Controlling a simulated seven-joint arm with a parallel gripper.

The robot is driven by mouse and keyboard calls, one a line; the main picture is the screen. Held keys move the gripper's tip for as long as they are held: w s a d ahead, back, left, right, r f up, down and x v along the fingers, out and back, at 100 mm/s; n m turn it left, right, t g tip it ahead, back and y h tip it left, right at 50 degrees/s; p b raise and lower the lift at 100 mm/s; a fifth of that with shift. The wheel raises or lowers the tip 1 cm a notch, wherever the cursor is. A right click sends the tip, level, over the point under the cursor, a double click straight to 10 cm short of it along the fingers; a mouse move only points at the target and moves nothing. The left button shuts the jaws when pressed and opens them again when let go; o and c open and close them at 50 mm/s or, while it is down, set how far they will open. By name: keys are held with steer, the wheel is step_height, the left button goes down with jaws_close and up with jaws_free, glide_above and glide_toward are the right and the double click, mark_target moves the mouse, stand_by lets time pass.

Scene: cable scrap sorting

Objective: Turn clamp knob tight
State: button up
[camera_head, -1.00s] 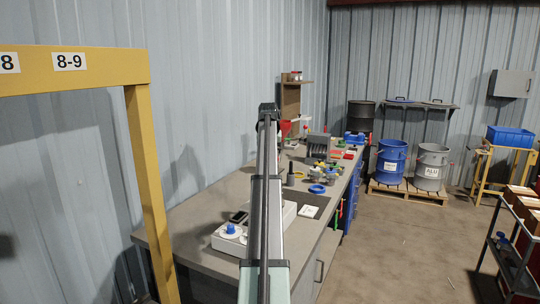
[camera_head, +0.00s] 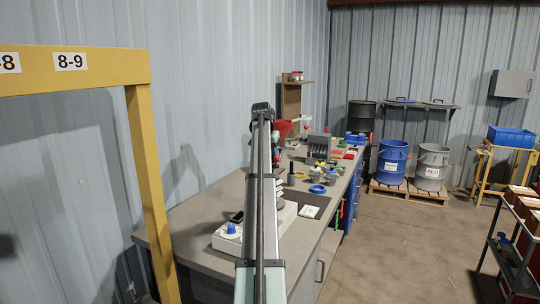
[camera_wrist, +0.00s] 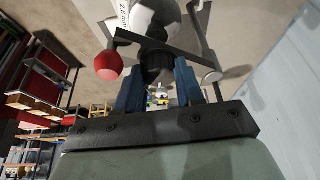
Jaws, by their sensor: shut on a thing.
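In the wrist view my gripper (camera_wrist: 158,78) has its two blue fingers on either side of a dark ribbed knob (camera_wrist: 157,63). The fingers are shut on it. The knob sits in front of a dark bracket and a rounded pale part (camera_wrist: 155,18). A red ball (camera_wrist: 108,66) is just left of the fingers, apart from them, with a white printed label (camera_wrist: 124,17) above it. In the head view my arm covers the gripper and the knob. A red part (camera_head: 284,127) shows beside the arm's far end.
The grey bench (camera_head: 190,222) runs along the wall. On it are a white box with a blue knob (camera_head: 231,228), a blue ring (camera_head: 317,189) and several small bins. A yellow frame (camera_head: 150,180) stands at the left.

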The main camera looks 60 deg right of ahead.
steer(key=o, duration=1.1)
steer(key=shift+c, duration=0.2)
